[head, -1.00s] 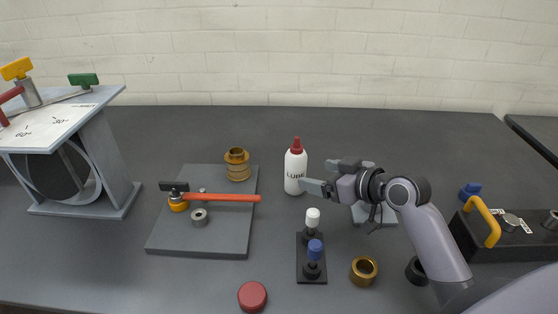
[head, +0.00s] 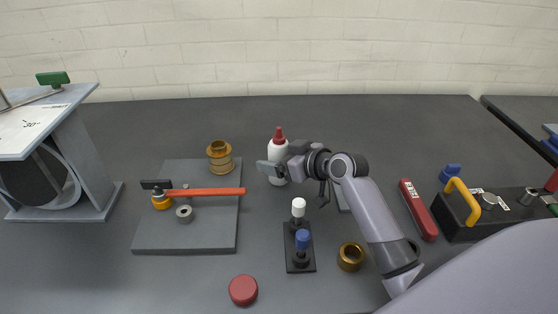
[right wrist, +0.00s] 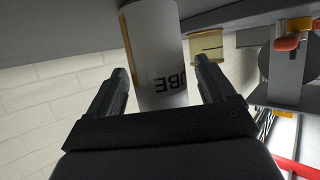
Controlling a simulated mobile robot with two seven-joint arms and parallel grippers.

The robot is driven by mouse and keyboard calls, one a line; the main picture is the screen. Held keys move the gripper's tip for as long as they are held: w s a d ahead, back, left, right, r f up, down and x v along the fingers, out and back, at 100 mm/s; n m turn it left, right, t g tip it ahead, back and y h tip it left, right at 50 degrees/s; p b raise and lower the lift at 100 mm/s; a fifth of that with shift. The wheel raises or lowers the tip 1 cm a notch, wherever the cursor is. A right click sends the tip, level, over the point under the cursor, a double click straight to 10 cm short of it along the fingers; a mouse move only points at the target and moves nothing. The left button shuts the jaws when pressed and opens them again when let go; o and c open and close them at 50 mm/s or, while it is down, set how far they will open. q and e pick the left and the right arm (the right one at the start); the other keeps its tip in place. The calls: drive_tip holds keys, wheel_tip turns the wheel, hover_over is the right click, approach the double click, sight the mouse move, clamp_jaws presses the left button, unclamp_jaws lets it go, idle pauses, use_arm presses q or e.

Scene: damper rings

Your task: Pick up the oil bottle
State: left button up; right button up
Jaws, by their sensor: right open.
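The oil bottle (head: 277,150) is white with a red cap and stands upright on the dark table, near the middle in the head view. My right gripper (head: 274,170) is at the bottle, partly covering its lower front. In the right wrist view the bottle (right wrist: 156,50), with dark lettering on it, lies between the two spread fingers of the gripper (right wrist: 167,85). Gaps show beside the bottle, so the fingers are open around it. My left gripper is not in view.
Left of the bottle is a grey plate (head: 190,235) with a brass stack (head: 220,158) and an orange-handled hammer (head: 205,191). In front stand a black peg block (head: 299,261), a red disc (head: 243,290) and a brass ring (head: 350,256). A black toolbox (head: 490,213) is at right.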

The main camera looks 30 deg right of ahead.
drive_tip(key=c, duration=1.1)
drive_tip(key=shift+r, duration=0.1)
